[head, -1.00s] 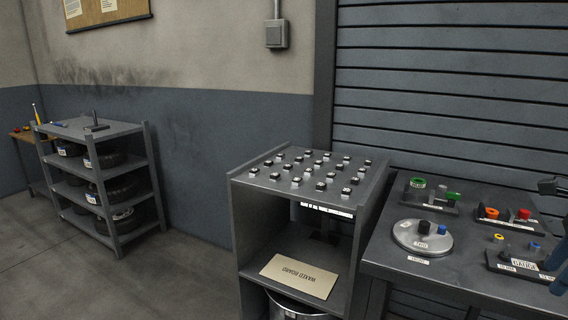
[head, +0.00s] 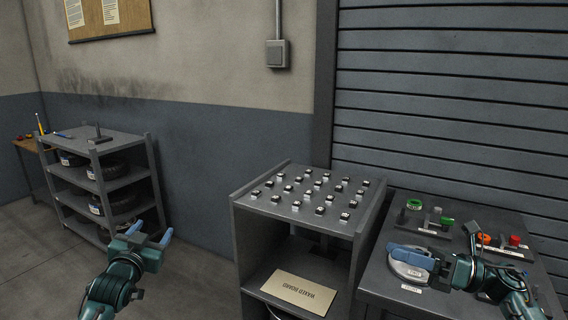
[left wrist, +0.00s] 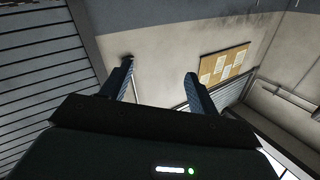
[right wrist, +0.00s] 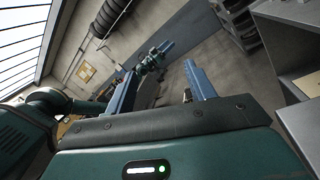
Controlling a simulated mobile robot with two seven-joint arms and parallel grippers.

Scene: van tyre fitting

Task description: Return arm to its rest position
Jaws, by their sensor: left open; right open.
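My left gripper (head: 151,234) is raised in front of the floor between the tyre rack and the grey cabinet. Its two blue fingers are apart, with nothing between them. They also stand apart and empty in the left wrist view (left wrist: 158,72), against wall and ceiling. My right gripper (head: 399,254) hangs above the left part of the grey bench and hides part of the round metal plate (head: 412,272). Its fingers show apart and empty in the right wrist view (right wrist: 160,72). I cannot tell how high it is above the bench.
The grey cabinet (head: 238,240) carries several small labelled blocks on top and a waxed board (head: 292,291) on its shelf. Fixtures with green and red parts (head: 430,216) stand on the bench (head: 381,262). The tyre rack (head: 154,170) stands at left. Floor between is clear.

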